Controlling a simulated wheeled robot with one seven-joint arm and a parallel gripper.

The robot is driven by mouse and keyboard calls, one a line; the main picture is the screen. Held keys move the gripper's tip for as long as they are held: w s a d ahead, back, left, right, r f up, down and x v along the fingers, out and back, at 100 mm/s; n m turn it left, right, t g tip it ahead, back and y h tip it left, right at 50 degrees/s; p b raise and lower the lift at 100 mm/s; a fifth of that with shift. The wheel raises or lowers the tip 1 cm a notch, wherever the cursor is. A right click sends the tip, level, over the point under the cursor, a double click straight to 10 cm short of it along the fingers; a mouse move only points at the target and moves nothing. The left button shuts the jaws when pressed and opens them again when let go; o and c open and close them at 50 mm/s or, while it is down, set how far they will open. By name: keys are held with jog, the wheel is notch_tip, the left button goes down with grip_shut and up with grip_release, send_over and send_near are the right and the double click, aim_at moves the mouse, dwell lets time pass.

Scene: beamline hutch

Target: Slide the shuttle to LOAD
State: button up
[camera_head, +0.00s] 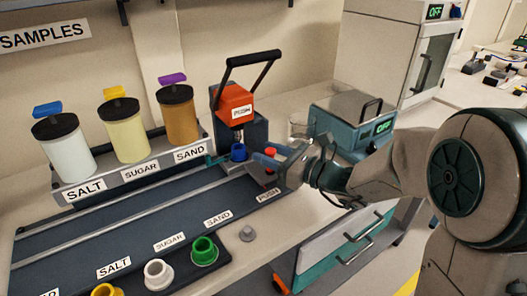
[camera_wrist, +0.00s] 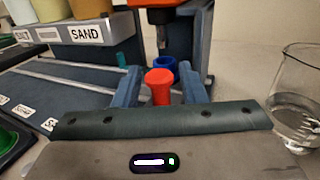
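The shuttle shows as a blue cup (camera_head: 238,152) with a red knob (camera_head: 270,154) beside it, at the right end of the railed track (camera_head: 130,213), under the orange press head (camera_head: 235,103). My gripper (camera_head: 266,163) is at the knob. In the wrist view the red knob (camera_wrist: 159,88) stands between my two spread fingers (camera_wrist: 160,95), with a gap visible on each side. The blue cup (camera_wrist: 164,66) is just behind it. The shuttle's base is mostly hidden. A label ending in D (camera_head: 48,293) is cut off at the lower left.
Salt (camera_head: 68,150), sugar (camera_head: 127,130) and sand (camera_head: 180,115) canisters stand on a shelf behind the track. A glass beaker (camera_wrist: 296,105) stands close to my gripper's right.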

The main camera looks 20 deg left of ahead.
jog(key=shift+x, duration=0.85)
grip_shut()
